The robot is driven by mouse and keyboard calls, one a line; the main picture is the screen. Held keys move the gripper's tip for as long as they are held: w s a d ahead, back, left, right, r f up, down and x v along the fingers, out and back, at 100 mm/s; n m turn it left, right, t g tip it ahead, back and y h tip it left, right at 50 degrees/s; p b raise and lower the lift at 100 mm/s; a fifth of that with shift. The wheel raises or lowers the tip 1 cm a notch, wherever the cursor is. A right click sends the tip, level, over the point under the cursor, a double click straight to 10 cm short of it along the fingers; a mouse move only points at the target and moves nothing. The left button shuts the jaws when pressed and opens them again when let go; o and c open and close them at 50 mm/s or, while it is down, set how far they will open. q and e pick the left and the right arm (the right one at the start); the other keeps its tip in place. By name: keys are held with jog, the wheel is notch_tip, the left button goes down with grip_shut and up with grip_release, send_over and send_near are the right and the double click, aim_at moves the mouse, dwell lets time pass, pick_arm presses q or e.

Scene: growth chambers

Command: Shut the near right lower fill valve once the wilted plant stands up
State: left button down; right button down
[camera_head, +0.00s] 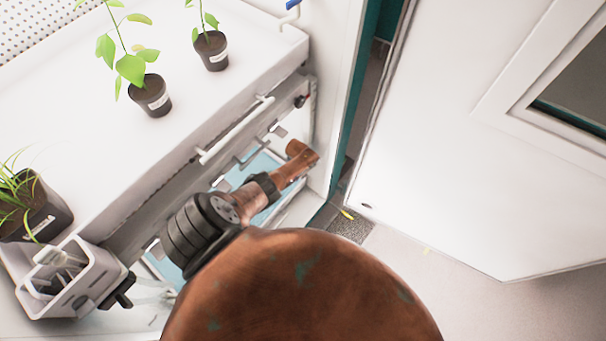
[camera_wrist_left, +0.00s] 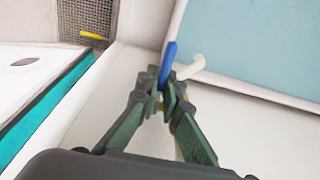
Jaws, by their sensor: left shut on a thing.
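In the left wrist view my left gripper (camera_wrist_left: 166,98) is shut on the blue lever (camera_wrist_left: 168,62) of a small valve with a white spout (camera_wrist_left: 190,68). The lever's lower end is between the fingertips. In the head view my copper arm reaches down to the lower level, and the gripper is hidden. Two leafy plants, one in front (camera_head: 131,68) and one behind (camera_head: 205,18), stand upright in dark pots on the upper shelf. A grassy plant (camera_head: 14,190) is at the left edge. I cannot tell which plant was wilted. My right gripper is not in view.
Another blue-handled valve (camera_head: 292,4) is at the top of the upper shelf. A pale caddy (camera_head: 62,292) is at the lower left. The open white door (camera_head: 440,170) fills the right. A light blue tray surface (camera_wrist_left: 250,40) lies beside the valve.

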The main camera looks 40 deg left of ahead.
pick_arm(q)
jog(key=shift+w+a+r, duration=0.25)
jog(key=shift+w, duration=0.25)
jog(key=c, duration=2.3)
grip_release()
jog(key=shift+f, duration=0.1)
jog(key=shift+o, duration=1.1)
jog(key=shift+f, duration=0.2)
jog(key=shift+s+d, duration=0.15)
jog(key=shift+d, duration=0.05)
jog(key=shift+s+r, duration=0.2)
jog(key=shift+r, duration=0.95)
jog(key=shift+s+a+r, duration=0.1)
jog(key=shift+s+r, duration=0.05)
jog(key=shift+r, duration=1.3)
jog(key=shift+s+a+r, duration=0.1)
jog(key=shift+r, duration=1.3)
